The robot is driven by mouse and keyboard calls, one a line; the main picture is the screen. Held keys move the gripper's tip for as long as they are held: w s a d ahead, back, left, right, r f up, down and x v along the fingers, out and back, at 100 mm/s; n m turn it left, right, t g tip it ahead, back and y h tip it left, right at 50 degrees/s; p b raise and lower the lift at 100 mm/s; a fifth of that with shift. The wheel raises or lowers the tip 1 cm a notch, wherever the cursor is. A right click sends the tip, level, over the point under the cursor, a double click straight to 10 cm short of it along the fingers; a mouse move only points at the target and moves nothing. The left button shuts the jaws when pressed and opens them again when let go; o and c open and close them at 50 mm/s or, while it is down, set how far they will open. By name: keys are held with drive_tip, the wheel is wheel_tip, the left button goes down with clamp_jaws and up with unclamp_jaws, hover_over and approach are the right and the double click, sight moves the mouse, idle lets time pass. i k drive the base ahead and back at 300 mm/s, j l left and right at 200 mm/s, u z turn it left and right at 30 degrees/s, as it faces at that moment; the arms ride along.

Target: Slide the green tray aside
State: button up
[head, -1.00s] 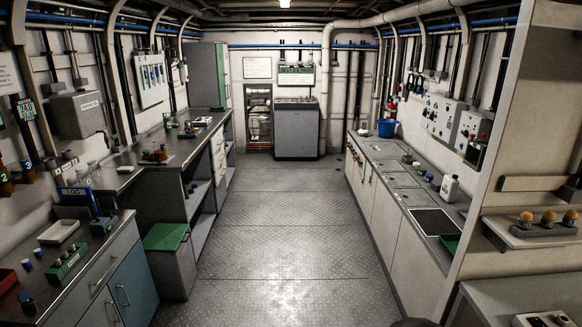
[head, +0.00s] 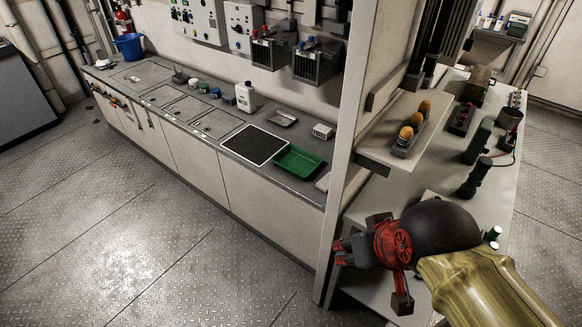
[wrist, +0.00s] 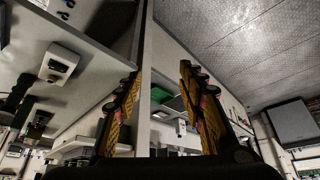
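The green tray (head: 298,160) is a shallow rectangular tray on the grey counter. It lies near the counter's right end, just right of a black panel with a pale edge (head: 254,145). My gripper (head: 342,252) is at the lower right in the head view, in front of the upright wall end and well apart from the tray. In the wrist view my gripper (wrist: 158,80) has its two yellow-and-black fingers spread, with nothing held between them. A small green patch (wrist: 177,103) shows between the fingers; I cannot tell for sure that it is the tray.
A white bottle (head: 245,97), a small metal dish (head: 282,119) and a white box (head: 323,131) stand behind the panel and tray. The wall end (head: 340,170) separates this counter from a shelf with orange-topped items (head: 410,130). The floor in front is clear.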

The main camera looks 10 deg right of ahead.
sight(299, 162)
drive_tip(key=i+j, duration=0.1)
drive_tip(key=i+j+u, duration=0.3)
drive_tip(key=j+u, duration=0.15)
drive_tip(key=i+j+u, duration=0.45)
drive_tip(key=i+j+z, duration=0.15)
drive_tip(key=i, duration=0.15)
drive_tip(key=i+j+z, duration=0.1)
drive_tip(key=i, duration=0.15)
drive_tip(key=i+l+z, duration=0.1)
drive_tip(key=z, duration=0.35)
drive_tip(key=i+z, duration=0.2)
drive_tip(key=z, duration=0.3)
drive_tip(key=i+z, duration=0.15)
drive_tip(key=z, duration=0.3)
drive_tip(key=i+j+z, duration=0.15)
drive_tip(key=z, duration=0.3)
drive_tip(key=i+z, duration=0.3)
drive_tip(key=z, duration=0.15)
drive_tip(key=i+j+z, duration=0.1)
drive_tip(key=i+z, duration=0.15)
drive_tip(key=z, duration=0.2)
